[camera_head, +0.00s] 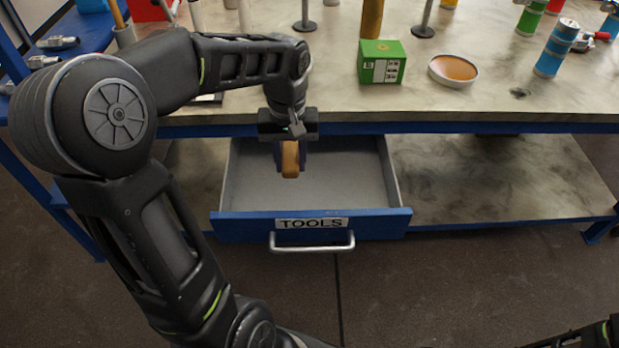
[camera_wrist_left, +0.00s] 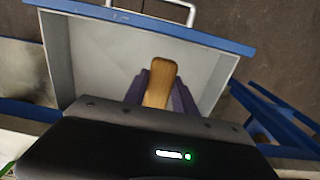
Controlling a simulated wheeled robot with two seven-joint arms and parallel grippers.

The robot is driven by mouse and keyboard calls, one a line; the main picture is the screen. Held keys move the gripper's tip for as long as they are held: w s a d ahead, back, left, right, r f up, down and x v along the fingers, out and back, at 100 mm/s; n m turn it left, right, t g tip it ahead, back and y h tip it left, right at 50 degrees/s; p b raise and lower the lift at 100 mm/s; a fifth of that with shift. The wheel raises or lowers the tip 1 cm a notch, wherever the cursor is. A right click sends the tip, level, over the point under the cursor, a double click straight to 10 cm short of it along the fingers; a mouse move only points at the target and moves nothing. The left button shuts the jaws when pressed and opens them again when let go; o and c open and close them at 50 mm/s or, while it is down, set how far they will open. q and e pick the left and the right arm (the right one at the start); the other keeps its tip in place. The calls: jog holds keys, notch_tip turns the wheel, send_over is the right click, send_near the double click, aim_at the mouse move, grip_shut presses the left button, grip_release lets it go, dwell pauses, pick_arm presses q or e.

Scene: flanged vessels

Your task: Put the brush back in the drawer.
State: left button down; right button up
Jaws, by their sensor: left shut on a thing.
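The drawer (camera_head: 235,222) under the workbench is pulled open, with a blue front, a TOOLS label and a metal handle. Its grey inside looks empty; it also shows in the left wrist view (camera_wrist_left: 85,60). My left gripper (camera_head: 291,158) is over the drawer opening, pointing down. It is shut on the brush (camera_head: 290,160), of which a tan wooden part shows between the fingers, also in the left wrist view (camera_wrist_left: 161,80). The rest of the brush is hidden by the gripper. I cannot tell whether the brush touches the drawer floor. My right gripper is not in view.
The workbench top (camera_head: 440,105) is above and behind the drawer. On it stand a green box (camera_head: 381,62), a round dish with orange content (camera_head: 453,70) and a blue cylinder (camera_head: 556,48). A lower shelf (camera_head: 490,180) extends beside the drawer.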

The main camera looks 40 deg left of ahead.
pick_arm(q)
notch_tip(320, 180, down, 14)
jog(key=b, duration=0.2)
jog(key=shift+r+b, duration=0.1)
jog(key=shift+b, duration=0.3)
jog(key=w, duration=0.4)
jog(key=shift+a+r, duration=0.2)
jog(key=shift+r, duration=0.1)
jog(key=shift+w, duration=0.25)
jog(key=shift+w, duration=0.5)
jog(key=w, duration=0.2)
jog(key=shift+w+a, duration=0.2)
jog(key=shift+w, duration=0.15)
jog(key=shift+s+f, duration=0.1)
jog(key=shift+f, duration=0.45)
